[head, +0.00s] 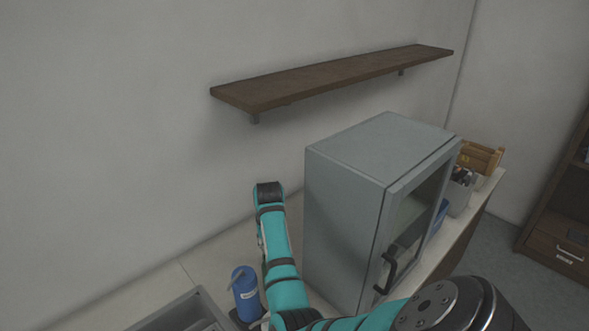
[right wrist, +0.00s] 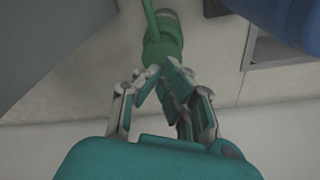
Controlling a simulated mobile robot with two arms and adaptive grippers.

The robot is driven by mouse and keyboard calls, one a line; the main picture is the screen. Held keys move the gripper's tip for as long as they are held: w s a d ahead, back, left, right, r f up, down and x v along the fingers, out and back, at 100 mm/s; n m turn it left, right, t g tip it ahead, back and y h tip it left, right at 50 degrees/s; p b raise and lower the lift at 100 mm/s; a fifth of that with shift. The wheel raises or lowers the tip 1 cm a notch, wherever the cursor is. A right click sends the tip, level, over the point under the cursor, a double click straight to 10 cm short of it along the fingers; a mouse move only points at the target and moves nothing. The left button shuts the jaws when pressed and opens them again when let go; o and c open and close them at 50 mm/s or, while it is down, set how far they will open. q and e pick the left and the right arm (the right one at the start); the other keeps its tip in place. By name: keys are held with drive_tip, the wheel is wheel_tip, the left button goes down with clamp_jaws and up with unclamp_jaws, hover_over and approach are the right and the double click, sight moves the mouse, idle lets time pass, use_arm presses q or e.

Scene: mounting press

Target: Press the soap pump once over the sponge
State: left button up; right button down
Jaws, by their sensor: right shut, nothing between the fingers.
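In the right wrist view a green object (right wrist: 162,42) with a round body and a thin spout-like part stands just beyond my right gripper (right wrist: 159,70); it looks like a pump bottle seen from above. The right gripper's fingers are together and empty, with tips at or very near its lower edge; I cannot tell if they touch. In the head view a blue bottle (head: 246,298) with a pale label and a nozzle-like top stands left of my right arm. The right gripper is hidden there. I cannot make out a sponge. My left gripper is out of view.
A grey cabinet (head: 345,210) with a glass door stands right of my arm. A grey sink or tray (head: 185,309) lies at the lower left. A wooden shelf (head: 330,78) is on the wall above. A grey container (head: 458,195) and wooden box (head: 481,157) stand beyond the cabinet.

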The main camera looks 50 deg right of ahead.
drive_tip(key=shift+r, duration=3)
drive_tip(key=shift+s+f, duration=0.1)
